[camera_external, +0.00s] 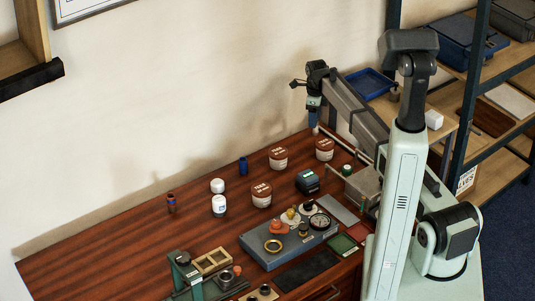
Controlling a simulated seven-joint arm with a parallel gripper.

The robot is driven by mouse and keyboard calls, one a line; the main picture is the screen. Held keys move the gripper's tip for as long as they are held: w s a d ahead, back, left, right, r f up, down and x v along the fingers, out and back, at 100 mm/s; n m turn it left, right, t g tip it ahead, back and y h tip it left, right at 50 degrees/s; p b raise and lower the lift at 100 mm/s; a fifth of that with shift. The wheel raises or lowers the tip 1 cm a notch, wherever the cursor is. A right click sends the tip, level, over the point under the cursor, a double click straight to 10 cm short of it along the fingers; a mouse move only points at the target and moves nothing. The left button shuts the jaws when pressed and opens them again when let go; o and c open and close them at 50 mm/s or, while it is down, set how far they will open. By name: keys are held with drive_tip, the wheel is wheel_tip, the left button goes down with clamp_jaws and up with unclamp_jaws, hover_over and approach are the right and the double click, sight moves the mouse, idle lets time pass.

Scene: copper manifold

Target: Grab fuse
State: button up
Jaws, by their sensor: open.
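My gripper (312,122) hangs at the end of my arm, above the far right part of the wooden table. It is small in view; its fingers look apart, with nothing seen between them. I cannot tell for sure which thing is the fuse. A small dark blue cylinder (243,166) stands upright toward the back, to the left of and below my gripper in the picture. A small red-brown and blue cylinder (171,204) stands farther left. My gripper touches neither.
Several white tubs with brown labels (261,195) and a white bottle (219,206) stand on the table (110,240). A grey block (262,252) carries a gauge (319,221) and fittings. A green stand (184,270) is at front left. The table's left part is mostly clear.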

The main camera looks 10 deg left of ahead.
sight(315, 134)
drive_tip(key=shift+s+d+f, duration=0.1)
drive_tip(key=shift+d+f, duration=0.1)
drive_tip(key=shift+f, duration=0.95)
drive_tip(key=shift+s+d+f, duration=0.1)
drive_tip(key=shift+d+f, duration=0.05)
drive_tip(key=shift+f, duration=0.95)
clamp_jaws()
